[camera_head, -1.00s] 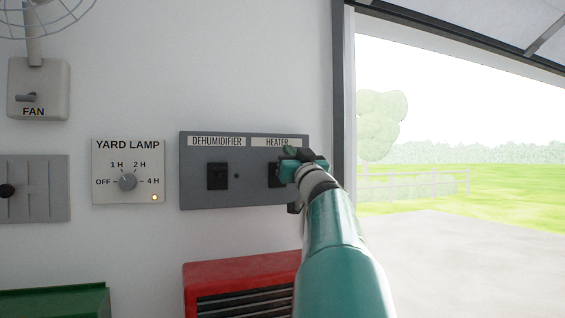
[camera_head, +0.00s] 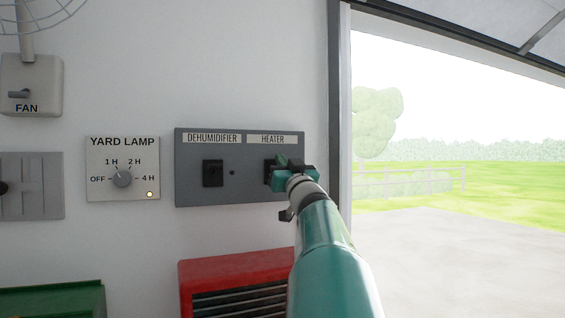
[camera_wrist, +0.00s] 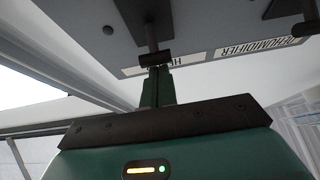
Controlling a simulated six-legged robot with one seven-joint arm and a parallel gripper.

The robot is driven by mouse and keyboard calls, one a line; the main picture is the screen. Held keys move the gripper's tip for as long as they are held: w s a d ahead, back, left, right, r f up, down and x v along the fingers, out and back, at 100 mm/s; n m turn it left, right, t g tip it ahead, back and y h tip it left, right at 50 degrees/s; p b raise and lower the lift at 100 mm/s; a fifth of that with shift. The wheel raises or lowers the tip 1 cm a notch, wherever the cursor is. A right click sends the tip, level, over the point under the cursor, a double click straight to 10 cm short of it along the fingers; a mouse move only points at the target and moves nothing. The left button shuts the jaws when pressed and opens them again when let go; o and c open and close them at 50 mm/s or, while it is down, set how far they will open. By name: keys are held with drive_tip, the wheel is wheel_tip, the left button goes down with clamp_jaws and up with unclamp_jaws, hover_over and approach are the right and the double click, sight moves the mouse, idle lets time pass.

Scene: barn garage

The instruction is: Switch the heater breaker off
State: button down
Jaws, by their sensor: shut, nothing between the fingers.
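The grey breaker panel (camera_head: 252,193) is on the white wall. Its right side carries the HEATER label (camera_head: 272,139) above a black breaker (camera_head: 269,166), partly hidden by my gripper (camera_head: 283,166). In the wrist view the panel is upside down. There the heater breaker's black base (camera_wrist: 143,12) has a lever with a dark crossbar end (camera_wrist: 155,58). My shut, empty gripper (camera_wrist: 157,72) has its green fingertips right at that lever end; I cannot tell whether they touch. The fingers cover part of the heater label.
The dehumidifier breaker (camera_head: 212,173) sits left on the same panel. Further left are the yard lamp dial (camera_head: 122,177), a grey slider plate (camera_head: 32,186) and the fan switch (camera_head: 30,88). A red slatted box (camera_head: 228,268) stands below. The open doorway is at right.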

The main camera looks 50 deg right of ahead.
drive_tip(key=shift+s+a+f+t+h, duration=0.1)
drive_tip(key=shift+s+f+t+h, duration=0.1)
drive_tip(key=shift+f+t+h, duration=0.9)
idle(0.4)
drive_tip(key=shift+f+y, duration=0.3)
drive_tip(key=shift+f, duration=0.15)
drive_tip(key=v, duration=1.4)
drive_tip(key=shift+w+f, duration=0.2)
drive_tip(key=shift+f, duration=0.15)
drive_tip(key=shift+s, duration=0.1)
idle(0.4)
